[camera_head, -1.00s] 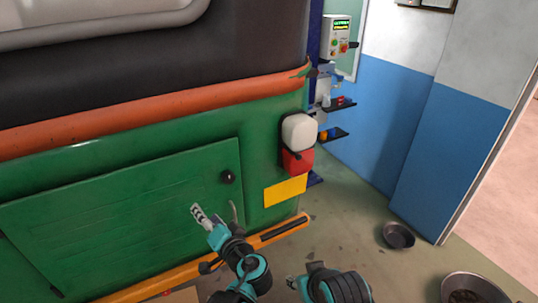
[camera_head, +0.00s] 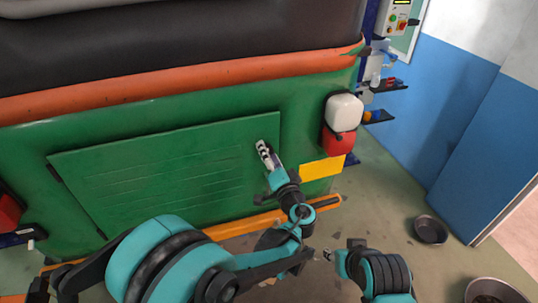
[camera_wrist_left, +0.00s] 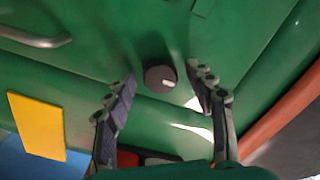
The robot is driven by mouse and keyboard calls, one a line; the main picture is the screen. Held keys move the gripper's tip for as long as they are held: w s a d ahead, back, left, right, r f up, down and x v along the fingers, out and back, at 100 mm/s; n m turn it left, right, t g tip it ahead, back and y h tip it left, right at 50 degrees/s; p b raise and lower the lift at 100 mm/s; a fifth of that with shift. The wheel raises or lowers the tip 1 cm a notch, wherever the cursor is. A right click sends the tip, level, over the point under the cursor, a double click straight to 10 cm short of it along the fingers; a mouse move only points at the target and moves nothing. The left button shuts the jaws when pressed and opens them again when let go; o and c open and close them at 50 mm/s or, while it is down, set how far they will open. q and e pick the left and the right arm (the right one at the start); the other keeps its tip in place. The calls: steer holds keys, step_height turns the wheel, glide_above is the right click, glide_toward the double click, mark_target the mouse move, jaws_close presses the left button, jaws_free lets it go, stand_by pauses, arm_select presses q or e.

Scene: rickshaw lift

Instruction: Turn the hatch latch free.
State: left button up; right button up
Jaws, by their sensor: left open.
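The green hatch panel (camera_head: 165,175) is closed flat in the green rear of the rickshaw. Its latch is a round dark knob (camera_wrist_left: 158,77) with a pale mark, seen in the left wrist view. In the head view the latch is hidden behind my left gripper (camera_head: 264,150), which is at the hatch's right edge. In the left wrist view the open fingers of my left gripper (camera_wrist_left: 164,84) stand on either side of the knob, with visible gaps and nothing held. My right gripper (camera_head: 328,255) is low, away from the hatch; its fingers are too small to read.
A white and red lamp (camera_head: 341,122) and a yellow plate (camera_head: 321,168) sit right of the hatch. An orange bumper (camera_head: 325,205) runs below. A grey curved bar (camera_wrist_left: 36,38) shows in the wrist view. A metal bowl (camera_head: 431,230) lies on open floor.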

arm_select(q)
steer(key=c, duration=1.1)
steer(key=shift+c, duration=0.2)
steer(key=shift+m, duration=0.3)
steer(key=shift+m+b, duration=1.85)
steer(key=shift+m, duration=6.75)
